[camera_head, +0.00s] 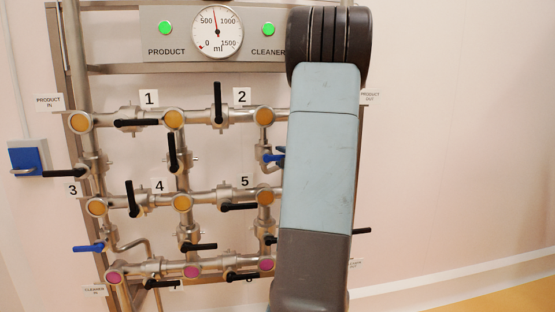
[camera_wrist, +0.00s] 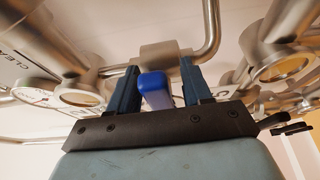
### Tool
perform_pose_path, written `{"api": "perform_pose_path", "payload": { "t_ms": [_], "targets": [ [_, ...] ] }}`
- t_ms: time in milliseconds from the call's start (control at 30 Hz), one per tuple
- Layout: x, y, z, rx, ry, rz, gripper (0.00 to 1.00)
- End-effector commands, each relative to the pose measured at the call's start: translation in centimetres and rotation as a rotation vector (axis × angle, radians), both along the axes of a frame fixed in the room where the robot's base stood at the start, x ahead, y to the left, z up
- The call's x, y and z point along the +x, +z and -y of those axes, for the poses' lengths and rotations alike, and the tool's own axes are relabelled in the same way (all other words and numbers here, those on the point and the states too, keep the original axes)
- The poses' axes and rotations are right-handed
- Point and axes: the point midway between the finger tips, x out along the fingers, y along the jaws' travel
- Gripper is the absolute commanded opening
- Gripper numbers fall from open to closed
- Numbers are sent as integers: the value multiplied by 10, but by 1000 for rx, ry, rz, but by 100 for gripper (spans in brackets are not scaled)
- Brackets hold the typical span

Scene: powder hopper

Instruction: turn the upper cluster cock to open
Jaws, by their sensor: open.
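The upper blue-handled cock (camera_head: 272,157) sits on the vertical pipe below the right end of the top pipe run, partly hidden behind my arm in the head view. In the wrist view its blue handle (camera_wrist: 155,90) stands between the two dark blue fingers of my gripper (camera_wrist: 158,68). The gripper is open, with a finger on each side of the handle. A gap shows at the right finger; whether the left finger touches cannot be told. A second blue handle (camera_head: 88,248) is at the lower left.
Steel pipes carry several black valve handles, such as one standing upright (camera_head: 218,102) near label 2. A panel with a gauge (camera_head: 217,32) and two green lights is above. A blue wall box (camera_head: 27,157) is at the left. The wall at the right is clear.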

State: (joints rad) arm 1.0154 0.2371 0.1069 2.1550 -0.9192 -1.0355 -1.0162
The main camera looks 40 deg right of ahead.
Motion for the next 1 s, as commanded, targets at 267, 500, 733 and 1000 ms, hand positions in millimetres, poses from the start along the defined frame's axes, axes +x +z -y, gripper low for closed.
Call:
{"api": "perform_pose_path", "payload": {
  "t_ms": [267,500,733,1000],
  "targets": [
    [2,0,0,0,0,0,49],
    [2,0,0,0,0,0,30],
    [2,-1,0,1,0,-1,8],
    [2,-2,0,2,0,-3,0]
  ]
}}
